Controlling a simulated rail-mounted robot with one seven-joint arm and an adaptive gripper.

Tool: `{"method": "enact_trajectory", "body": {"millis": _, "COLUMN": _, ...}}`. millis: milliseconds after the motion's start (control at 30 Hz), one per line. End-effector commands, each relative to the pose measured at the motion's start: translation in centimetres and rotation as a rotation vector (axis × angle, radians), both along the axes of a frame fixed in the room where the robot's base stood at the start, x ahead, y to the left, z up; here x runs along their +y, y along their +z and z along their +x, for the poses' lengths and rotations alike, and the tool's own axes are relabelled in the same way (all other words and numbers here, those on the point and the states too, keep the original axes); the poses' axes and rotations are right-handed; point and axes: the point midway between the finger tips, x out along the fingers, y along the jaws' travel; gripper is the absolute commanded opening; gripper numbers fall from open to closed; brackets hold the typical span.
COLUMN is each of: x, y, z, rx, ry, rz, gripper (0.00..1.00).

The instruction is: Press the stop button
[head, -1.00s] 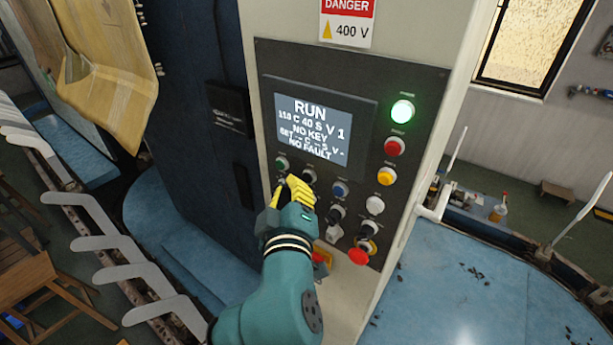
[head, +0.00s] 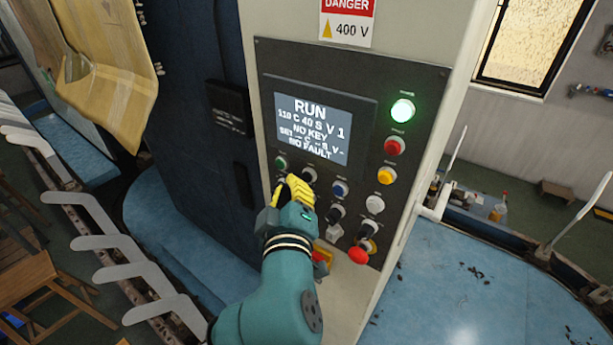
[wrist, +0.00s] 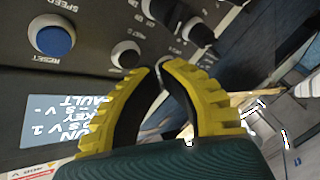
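The control panel (head: 362,105) fills the middle of the head view, and its screen (head: 313,128) reads RUN. A green button (head: 281,163) and a dark button (head: 309,175) sit below the screen; their labels are too small to read. My gripper (head: 289,181) has its yellow fingers close to the panel, just below these two buttons. In the wrist view, the fingertips (wrist: 160,67) come together with nothing clearly held. The dark button (wrist: 125,53) shows left of the fingertips, beyond it the blue RESET button (wrist: 53,39). Contact with any button cannot be told.
A lit green lamp (head: 402,110), a red button (head: 395,146) and a yellow button (head: 387,176) line the panel's right side. A red mushroom button (head: 357,255) sits lower down. Grey sock forms (head: 100,243) stand at left. A blue table (head: 470,290) is at right.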

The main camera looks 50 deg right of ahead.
Motion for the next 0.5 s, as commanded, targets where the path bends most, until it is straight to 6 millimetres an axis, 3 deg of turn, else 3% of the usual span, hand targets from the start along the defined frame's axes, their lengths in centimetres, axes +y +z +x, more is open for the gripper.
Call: {"method": "enact_trajectory", "body": {"millis": 500, "x": -0.88, "y": 0.01, "z": 0.03, "rx": 0.001, "ry": 0.000, "rz": -0.001, "gripper": 0.00}}
